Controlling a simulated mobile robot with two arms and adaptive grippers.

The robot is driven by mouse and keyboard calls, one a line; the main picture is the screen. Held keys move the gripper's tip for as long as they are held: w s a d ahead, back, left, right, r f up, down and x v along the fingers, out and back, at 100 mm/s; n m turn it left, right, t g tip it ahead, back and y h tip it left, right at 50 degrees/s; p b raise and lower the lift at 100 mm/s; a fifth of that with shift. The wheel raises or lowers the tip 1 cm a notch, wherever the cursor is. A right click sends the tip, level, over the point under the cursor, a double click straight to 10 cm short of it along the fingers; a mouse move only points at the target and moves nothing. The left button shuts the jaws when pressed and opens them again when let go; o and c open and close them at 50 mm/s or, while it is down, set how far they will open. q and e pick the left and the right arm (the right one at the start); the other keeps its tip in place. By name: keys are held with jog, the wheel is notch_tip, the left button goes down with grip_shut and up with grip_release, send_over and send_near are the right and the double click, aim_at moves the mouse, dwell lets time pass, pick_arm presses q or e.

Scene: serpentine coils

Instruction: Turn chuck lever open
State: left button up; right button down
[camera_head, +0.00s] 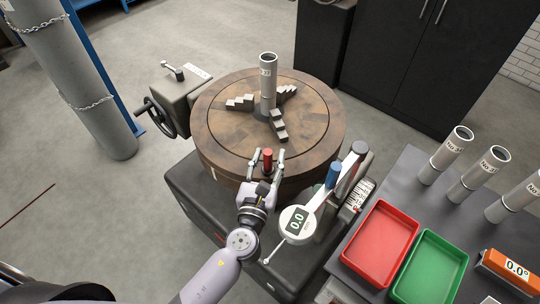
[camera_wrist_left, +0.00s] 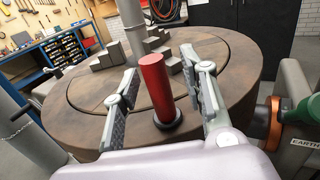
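The red-handled lever (camera_head: 267,160) stands upright at the near rim of the round brown chuck table (camera_head: 225,135). In the left wrist view the red handle (camera_wrist_left: 155,85) rises from a dark round base, between the two fingers. My left gripper (camera_head: 267,158) is open, with a finger on each side of the handle. Gaps show between the handle and both fingers in the left wrist view (camera_wrist_left: 162,95). A grey tube (camera_head: 267,85) stands upright at the table's centre among stepped jaws (camera_head: 278,125). My right gripper is out of view.
Red (camera_head: 381,244) and green (camera_head: 430,268) trays and labelled tubes (camera_head: 452,147) are on the right bench. A handwheel (camera_head: 158,118) is at left.

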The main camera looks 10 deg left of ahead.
pick_arm(q)
jog(key=s, duration=1.1)
jog(key=shift+a, duration=0.2)
jog(key=shift+w, duration=0.1)
